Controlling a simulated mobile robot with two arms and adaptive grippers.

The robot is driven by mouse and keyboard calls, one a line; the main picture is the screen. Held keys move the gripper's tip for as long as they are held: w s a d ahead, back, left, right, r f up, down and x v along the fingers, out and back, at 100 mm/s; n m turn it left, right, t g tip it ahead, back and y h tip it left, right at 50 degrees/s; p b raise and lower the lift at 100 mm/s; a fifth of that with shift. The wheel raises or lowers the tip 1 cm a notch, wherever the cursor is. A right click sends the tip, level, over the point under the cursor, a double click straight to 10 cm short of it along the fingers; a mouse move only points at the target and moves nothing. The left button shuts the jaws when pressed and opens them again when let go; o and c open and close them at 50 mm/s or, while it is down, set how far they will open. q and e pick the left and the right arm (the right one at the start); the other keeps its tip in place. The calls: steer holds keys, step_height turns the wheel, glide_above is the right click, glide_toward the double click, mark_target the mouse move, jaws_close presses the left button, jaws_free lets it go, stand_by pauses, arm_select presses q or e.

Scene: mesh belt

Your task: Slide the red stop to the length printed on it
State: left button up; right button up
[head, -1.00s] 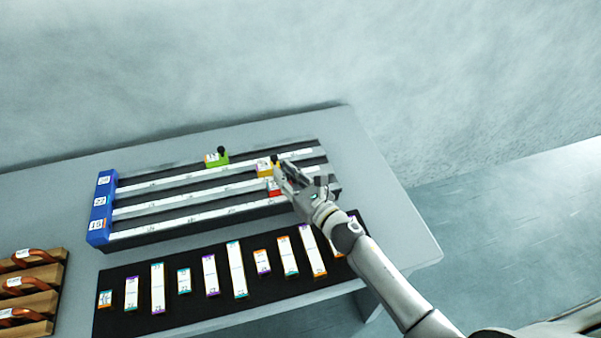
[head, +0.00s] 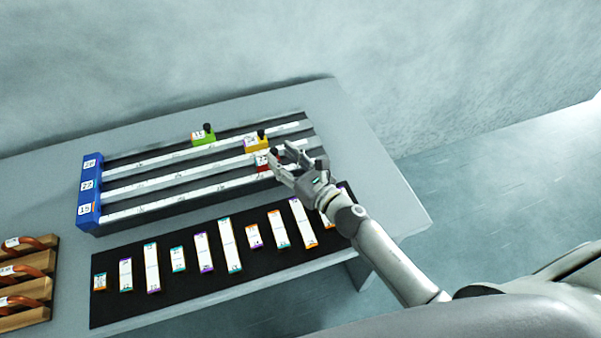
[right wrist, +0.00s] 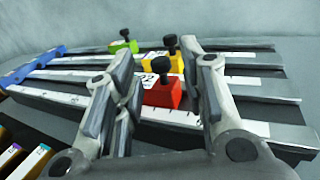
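The red stop (head: 263,163), with a black knob, sits on the nearest of three scaled rails, toward its right end. In the right wrist view the red stop (right wrist: 163,93) stands between my two spread fingers. Its white label is partly covered by the left finger, so I cannot read the number surely. My right gripper (head: 280,159) is open at the stop's right side in the head view, its fingers apart; no grip on the stop shows. The nearest rail's white scale (right wrist: 62,97) runs left to a blue end block (head: 88,192). My left gripper is not in view.
A yellow stop (head: 256,145) sits on the middle rail close behind the red one. A green stop (head: 203,136) is on the far rail, further left. A black mat (head: 112,308) with several labelled strips lies in front. Wooden blocks with brown handles (head: 30,270) stand at left.

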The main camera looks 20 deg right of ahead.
steer(key=v, duration=0.8)
stand_by(0.4)
